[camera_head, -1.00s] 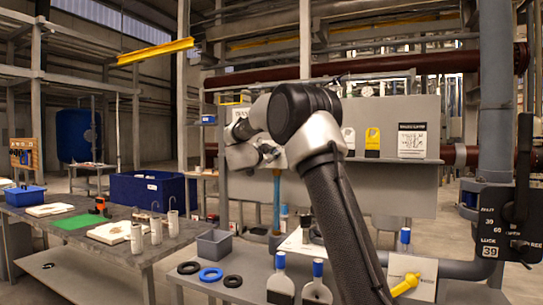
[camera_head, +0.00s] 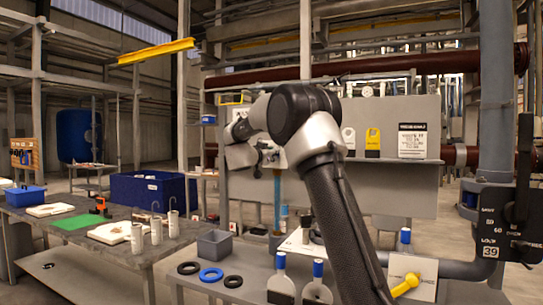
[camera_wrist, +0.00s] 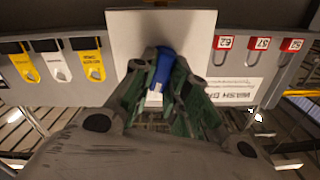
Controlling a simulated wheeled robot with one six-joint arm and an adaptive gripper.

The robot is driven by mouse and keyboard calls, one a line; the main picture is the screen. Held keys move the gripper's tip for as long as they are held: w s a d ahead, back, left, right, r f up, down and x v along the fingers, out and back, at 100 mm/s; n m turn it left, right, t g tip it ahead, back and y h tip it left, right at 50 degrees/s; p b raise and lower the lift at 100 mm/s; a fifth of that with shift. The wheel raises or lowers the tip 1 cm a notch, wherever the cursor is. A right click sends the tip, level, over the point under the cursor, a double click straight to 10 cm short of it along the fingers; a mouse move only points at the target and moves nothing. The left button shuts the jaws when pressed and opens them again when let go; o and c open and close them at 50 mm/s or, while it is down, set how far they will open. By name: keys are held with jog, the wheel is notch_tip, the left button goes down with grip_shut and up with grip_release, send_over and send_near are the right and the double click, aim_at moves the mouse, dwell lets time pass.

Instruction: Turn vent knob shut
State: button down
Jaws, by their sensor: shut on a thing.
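In the wrist view, a blue knob (camera_wrist: 165,67) sits in front of a pale plate on the panel. I take it for the vent knob. It stands slightly tilted in the picture. My gripper (camera_wrist: 161,77) has its green-sided fingers on both sides of the knob and is shut on it. In the head view my arm reaches up to the grey panel (camera_head: 310,190), and my wrist hides the knob there.
Yellow and white tags (camera_wrist: 92,62) hang left of the knob in the wrist view, red-numbered tags (camera_wrist: 258,50) right. A workbench (camera_head: 100,238) stands left.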

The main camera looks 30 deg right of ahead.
jog(key=n, duration=1.2)
jog(key=shift+w+a+f, duration=0.15)
jog(key=shift+w+a, duration=0.05)
jog(key=shift+w, duration=0.05)
jog(key=shift+n, duration=0.3)
jog(key=c, duration=1.4)
grip_release()
jog(key=shift+a, duration=0.1)
jog(key=v, duration=1.1)
jog(key=shift+s+a, duration=0.25)
jog(key=shift+s, duration=0.1)
